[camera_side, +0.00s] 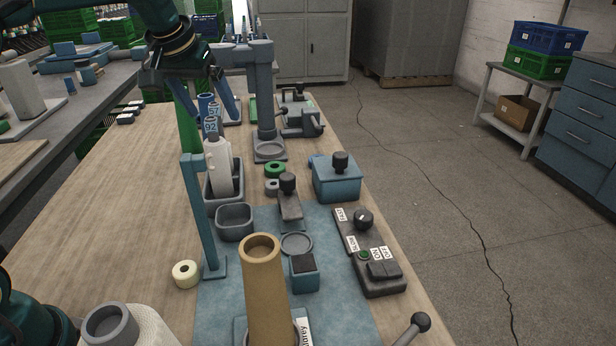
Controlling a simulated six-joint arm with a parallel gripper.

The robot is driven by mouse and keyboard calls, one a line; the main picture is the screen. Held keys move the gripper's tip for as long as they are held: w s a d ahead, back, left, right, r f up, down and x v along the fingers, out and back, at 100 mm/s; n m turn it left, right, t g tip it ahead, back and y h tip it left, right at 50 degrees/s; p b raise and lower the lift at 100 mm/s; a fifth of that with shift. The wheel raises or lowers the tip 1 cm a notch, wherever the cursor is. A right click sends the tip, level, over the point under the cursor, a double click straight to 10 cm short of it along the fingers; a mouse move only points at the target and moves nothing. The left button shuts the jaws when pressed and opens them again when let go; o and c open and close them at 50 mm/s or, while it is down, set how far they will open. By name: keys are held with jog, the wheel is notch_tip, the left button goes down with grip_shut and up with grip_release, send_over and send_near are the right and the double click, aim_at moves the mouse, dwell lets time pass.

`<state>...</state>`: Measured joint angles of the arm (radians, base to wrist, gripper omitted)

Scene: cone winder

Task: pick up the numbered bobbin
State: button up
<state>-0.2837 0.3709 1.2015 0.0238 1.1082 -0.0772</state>
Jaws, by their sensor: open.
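Two numbered bobbins with blue tops stand upright, close together, in a dark grey holder (239,194) left of centre. The nearer bobbin (219,165) is marked 92 and has white yarn on its lower part. The one behind it (207,102) is marked 57; its lower part is mostly hidden. My gripper (212,112) comes down from the upper left with its two fingers apart. In the picture the fingers lie either side of the bobbin tops. I cannot tell whether they touch or at what depth they are.
A blue upright post (195,220) stands just in front of the holder. A tan cone (263,290) stands at the front on the blue mat (340,315). A grey column (265,95) rises behind right. A switch box (370,255) sits at right. Bare wood lies left.

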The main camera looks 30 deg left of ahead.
aim_at(207, 120)
jog(key=shift+n+g, duration=0.3)
jog(key=shift+g, duration=0.2)
jog(key=f, duration=0.1)
jog(key=a+f, duration=0.2)
jog(key=shift+w+f, duration=0.3)
jog(key=shift+x, duration=2.3)
jog(key=c, duration=1.3)
jog(key=shift+r, duration=0.1)
jog(key=shift+r, duration=0.4)
jog(key=r, duration=0.3)
jog(key=shift+s+a+r, duration=0.2)
jog(key=shift+a+r, duration=0.05)
jog(key=shift+r, duration=0.1)
jog(key=s+a+r, duration=0.4)
jog(key=s+a, duration=0.1)
jog(key=s+a+r, duration=0.2)
jog(key=shift+s+a+r, duration=0.2)
jog(key=shift+s+a, duration=0.15)
jog(key=shift+s, duration=0.05)
